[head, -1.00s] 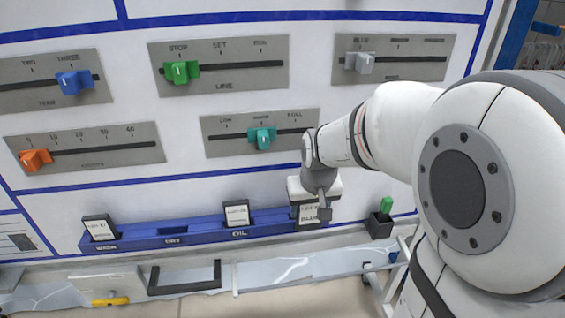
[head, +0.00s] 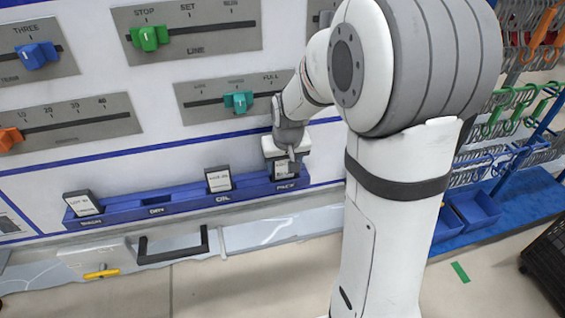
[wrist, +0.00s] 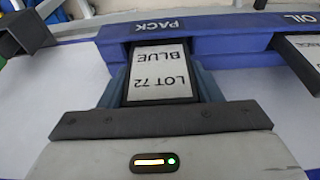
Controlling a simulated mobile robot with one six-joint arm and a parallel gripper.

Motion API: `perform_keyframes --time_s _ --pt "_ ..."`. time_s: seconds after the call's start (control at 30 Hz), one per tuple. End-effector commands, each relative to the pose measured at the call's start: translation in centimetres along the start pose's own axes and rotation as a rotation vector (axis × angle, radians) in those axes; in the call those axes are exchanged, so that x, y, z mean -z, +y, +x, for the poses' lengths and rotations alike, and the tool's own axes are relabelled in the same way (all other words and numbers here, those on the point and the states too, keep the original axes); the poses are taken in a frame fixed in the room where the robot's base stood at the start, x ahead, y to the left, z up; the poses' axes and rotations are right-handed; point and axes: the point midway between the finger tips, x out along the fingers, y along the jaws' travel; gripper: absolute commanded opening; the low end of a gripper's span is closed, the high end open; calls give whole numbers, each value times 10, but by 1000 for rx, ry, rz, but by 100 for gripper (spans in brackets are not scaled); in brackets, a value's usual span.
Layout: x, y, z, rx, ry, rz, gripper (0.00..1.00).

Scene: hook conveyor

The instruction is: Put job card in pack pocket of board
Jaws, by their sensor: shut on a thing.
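The job card (wrist: 160,75) is a white, dark-framed card reading LOT 72 BLUE. My gripper (wrist: 160,90) is shut on it, with one finger at each side. In the wrist view the card's far end is at the mouth of the PACK pocket (wrist: 115,32) of the blue rail; how deep it sits I cannot tell. In the head view my gripper (head: 283,160) is at the right end of the board's rail (head: 250,189), above the PACK label. The card shows only partly there.
Other cards stand in the leftmost pocket (head: 82,203) and the OIL pocket (head: 219,179). The DRY pocket (head: 157,199) looks empty. Sliders, including a teal one (head: 239,101), sit above the rail. A dark box (wrist: 25,33) is beside the PACK end.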

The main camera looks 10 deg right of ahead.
Motion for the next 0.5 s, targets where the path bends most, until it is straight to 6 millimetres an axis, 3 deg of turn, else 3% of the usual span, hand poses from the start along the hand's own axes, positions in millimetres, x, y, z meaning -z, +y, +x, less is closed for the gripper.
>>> perform_keyframes --time_s 0.07,0.1,0.37,0.5 --pt "-1 0 4 0 0 0 35" --pt "-1 0 4 0 0 0 59" --pt "-1 0 3 0 0 1 80" --pt "-1 1 3 0 0 1 80"
